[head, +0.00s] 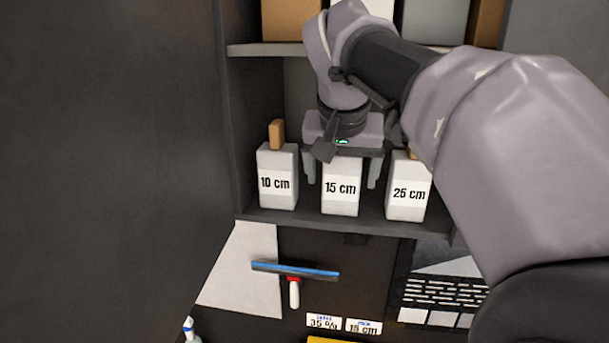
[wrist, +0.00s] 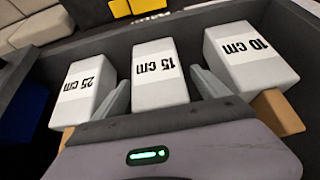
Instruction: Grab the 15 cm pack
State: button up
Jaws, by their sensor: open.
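The 15 cm pack (head: 341,187) is a pale grey block with a white label, upright on the shelf between two similar packs. It also shows in the wrist view (wrist: 158,75), upside down and in the middle. My gripper (head: 342,180) is open, with one finger on each side of the 15 cm pack. In the wrist view my gripper's fingers (wrist: 161,88) reach into the gaps beside the pack. I cannot tell whether either finger touches it. The top of the pack is hidden by my gripper in the head view.
The 10 cm pack (head: 278,178) stands close on the left and the 25 cm pack (head: 408,188) close on the right. An upper shelf (head: 265,49) with boxes is above. Below lie a squeegee (head: 295,271), a white sheet (head: 243,270) and a keyboard (head: 445,291).

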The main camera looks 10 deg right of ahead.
jog(key=shift+s+r, duration=0.1)
jog(key=shift+s, duration=0.15)
jog(key=c, duration=0.9)
jog(key=shift+w, duration=0.15)
jog(key=c, duration=0.7)
